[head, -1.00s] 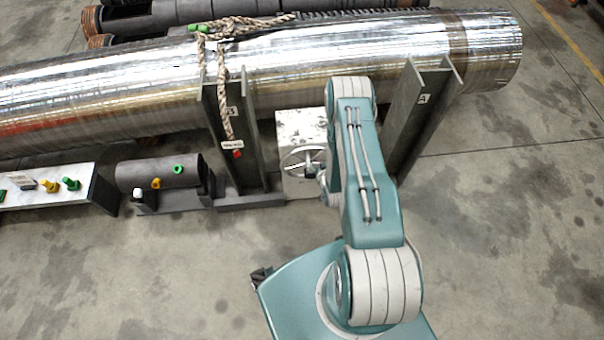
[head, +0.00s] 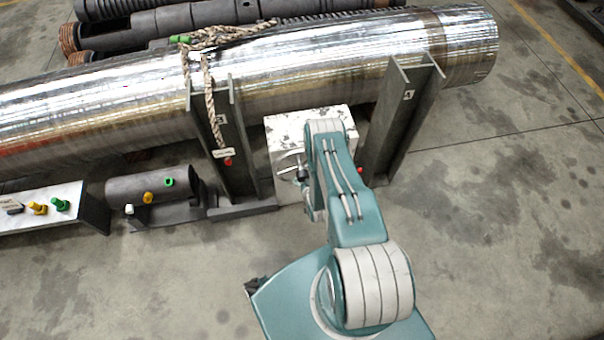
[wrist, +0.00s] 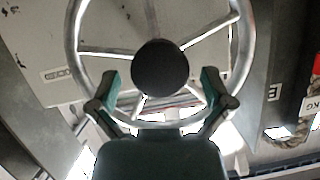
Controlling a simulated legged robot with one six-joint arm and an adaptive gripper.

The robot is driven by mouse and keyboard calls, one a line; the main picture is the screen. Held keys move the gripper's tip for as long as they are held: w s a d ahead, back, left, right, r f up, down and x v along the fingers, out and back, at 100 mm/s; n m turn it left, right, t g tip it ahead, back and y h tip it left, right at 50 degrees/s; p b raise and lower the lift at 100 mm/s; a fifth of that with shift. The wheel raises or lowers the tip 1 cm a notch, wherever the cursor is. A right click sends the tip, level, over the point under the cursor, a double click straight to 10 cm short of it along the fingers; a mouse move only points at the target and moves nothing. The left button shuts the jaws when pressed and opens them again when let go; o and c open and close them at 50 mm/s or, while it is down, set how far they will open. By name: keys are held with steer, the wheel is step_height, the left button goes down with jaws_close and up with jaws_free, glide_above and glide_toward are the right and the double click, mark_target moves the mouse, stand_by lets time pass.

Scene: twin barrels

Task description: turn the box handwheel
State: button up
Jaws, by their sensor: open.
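The box handwheel (wrist: 240,68) is a grey metal ring with spokes and a dark round hub (wrist: 160,67); it fills the upper middle of the wrist view. In the head view only the left part of the handwheel (head: 290,165) shows, on the front of a worn white box (head: 284,130); my arm hides the rest. My gripper (wrist: 160,95) is open in the wrist view, its two fingers apart at the lower part of the wheel, left and right of the hub. I cannot tell whether the fingers touch the rim or spokes.
A dark steel upright (head: 232,140) stands left of the box, and another upright (head: 395,120) stands to the right. A large shiny pipe (head: 130,95) runs behind. A bench with coloured knobs (head: 85,195) is at left. The floor at right is clear.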

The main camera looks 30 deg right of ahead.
mark_target(301, 167)
steer(key=shift+x, duration=0.9)
steer(key=shift+w+d+f, duration=0.1)
steer(key=shift+w+f, duration=0.05)
steer(key=shift+w, duration=0.15)
steer(key=c, duration=1.3)
steer(key=m+t+y, duration=0.1)
steer(key=m+y, duration=0.1)
steer(key=m, duration=0.1)
steer(key=m+t+y, duration=0.1)
steer(key=m, duration=0.2)
steer(key=shift+m+y, duration=0.4)
steer(key=shift+t, duration=0.3)
